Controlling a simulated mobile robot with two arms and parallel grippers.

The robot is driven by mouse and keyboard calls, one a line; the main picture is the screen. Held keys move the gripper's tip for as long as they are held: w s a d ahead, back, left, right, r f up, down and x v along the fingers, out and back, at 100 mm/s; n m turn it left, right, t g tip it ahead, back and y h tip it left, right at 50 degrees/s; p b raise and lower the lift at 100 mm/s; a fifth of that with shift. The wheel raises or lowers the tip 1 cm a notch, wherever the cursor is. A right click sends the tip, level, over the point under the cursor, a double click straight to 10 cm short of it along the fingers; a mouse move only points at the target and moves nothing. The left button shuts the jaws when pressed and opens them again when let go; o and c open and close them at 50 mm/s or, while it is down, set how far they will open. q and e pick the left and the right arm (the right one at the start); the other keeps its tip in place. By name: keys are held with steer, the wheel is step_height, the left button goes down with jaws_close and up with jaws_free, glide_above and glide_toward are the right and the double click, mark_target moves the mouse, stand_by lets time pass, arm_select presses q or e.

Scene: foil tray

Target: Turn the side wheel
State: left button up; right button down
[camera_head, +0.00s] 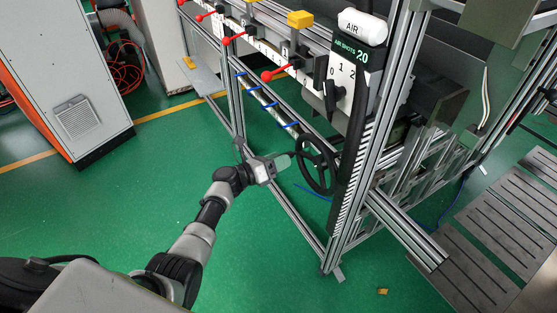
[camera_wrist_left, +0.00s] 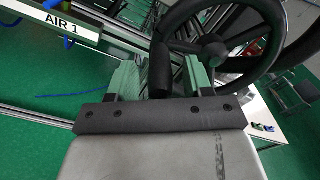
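The side wheel (camera_head: 319,163) is a black spoked handwheel on the side of the metal frame, below the AIR lever panel. In the left wrist view the wheel (camera_wrist_left: 211,50) fills the upper right, with a black cylindrical handle (camera_wrist_left: 161,68) standing out from its rim. My left gripper (camera_head: 287,160) is just left of the wheel, pointing at it. In the wrist view its two green fingers (camera_wrist_left: 162,78) are apart, with the handle between them and gaps showing on both sides. Whether either finger touches the handle is hard to tell. My right gripper is not in view.
The metal frame (camera_head: 286,217) surrounds the wheel. A lever panel (camera_head: 341,75) is above it, and red-knobbed levers (camera_head: 278,74) are to the upper left. An orange and white cabinet (camera_head: 75,90) stands at the left. Green floor (camera_head: 120,200) between is clear.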

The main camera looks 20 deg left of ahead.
arm_select(q)
steer(key=shift+s, duration=0.1)
steer(key=v, duration=1)
steer(key=shift+s+a+b, duration=0.25)
steer(key=shift+a+b, duration=0.05)
steer(key=shift+b, duration=0.15)
steer(key=s+d+f+m+g+y, duration=0.1)
steer(key=s+f+m+g+y, duration=0.2)
steer(key=s+f, duration=0.5)
steer(key=s+d+f+m+g+y, duration=0.1)
steer(key=s+f+m+g, duration=0.15)
steer(key=f+m, duration=0.6)
steer(key=s+d+f+m+g+y, duration=0.1)
steer(key=s+f+m+g+y, duration=0.15)
steer(key=s+f, duration=0.7)
steer(key=s+d+f+m+g+y, duration=0.1)
steer(key=s+f+m, duration=0.4)
steer(key=s+m, duration=0.3)
steer(key=s+d+f+m+g+y, duration=0.1)
steer(key=s+f+m+g+y, duration=0.1)
steer(key=s+f+m, duration=0.4)
steer(key=s+f+m+g+y, duration=0.1)
steer(key=s+f+m+g, duration=0.1)
steer(key=s+f+m, duration=0.3)
steer(key=s+m, duration=0.4)
steer(key=s, duration=0.4)
steer(key=shift+d+f+m, duration=0.15)
steer(key=shift+d+m, duration=0.25)
